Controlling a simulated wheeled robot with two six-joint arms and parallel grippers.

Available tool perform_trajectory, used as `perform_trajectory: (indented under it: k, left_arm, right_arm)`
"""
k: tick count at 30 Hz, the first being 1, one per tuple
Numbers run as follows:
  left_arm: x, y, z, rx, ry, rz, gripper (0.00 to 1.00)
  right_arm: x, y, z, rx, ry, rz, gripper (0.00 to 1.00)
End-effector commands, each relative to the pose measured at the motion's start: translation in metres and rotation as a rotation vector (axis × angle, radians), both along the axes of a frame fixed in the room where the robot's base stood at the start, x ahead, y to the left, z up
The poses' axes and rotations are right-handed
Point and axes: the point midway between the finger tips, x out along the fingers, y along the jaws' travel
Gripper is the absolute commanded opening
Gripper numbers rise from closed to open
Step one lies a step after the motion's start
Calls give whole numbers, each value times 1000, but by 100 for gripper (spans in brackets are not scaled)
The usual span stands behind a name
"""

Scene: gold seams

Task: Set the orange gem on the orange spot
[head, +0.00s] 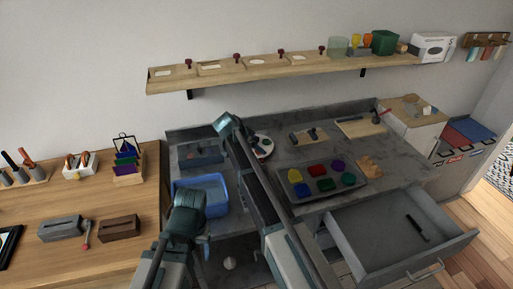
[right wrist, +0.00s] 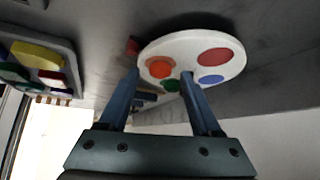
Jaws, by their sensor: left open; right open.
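The white palette (right wrist: 190,45) with coloured spots fills the middle of the right wrist view, and part of it shows behind my right arm in the head view (head: 264,152). The orange gem (right wrist: 160,67) appears to sit on the palette's orange spot; its rim and the spot are hard to tell apart. My right gripper (right wrist: 161,75) is open, with one finger on each side of the gem in that view; I cannot tell whether they touch it. My left gripper (head: 188,198) is in front of the blue bin, its fingertips hard to make out.
A dark tray (head: 285,187) of several coloured gems lies right of my right arm. A blue bin (head: 223,194) stands left of that arm. An open drawer (head: 380,225) juts out at front right. A wooden shelf (head: 270,70) runs along the wall above.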

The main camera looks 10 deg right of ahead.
Motion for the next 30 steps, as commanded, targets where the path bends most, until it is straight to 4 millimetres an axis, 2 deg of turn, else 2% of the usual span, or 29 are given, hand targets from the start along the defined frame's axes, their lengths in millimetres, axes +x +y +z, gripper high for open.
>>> perform_trajectory:
  k: [9,15,21,30]
  left_arm:
    - [0,0,51,0,0,0,66]
    - [0,0,76,0,0,0,66]
    - [0,0,91,0,0,0,66]
    - [0,0,94,0,0,0,66]
  right_arm:
    - [-17,30,50,0,0,2,65]
    - [-27,49,76,-1,1,2,65]
    - [-33,61,91,0,0,0,65]
    - [-36,66,94,0,0,0,65]
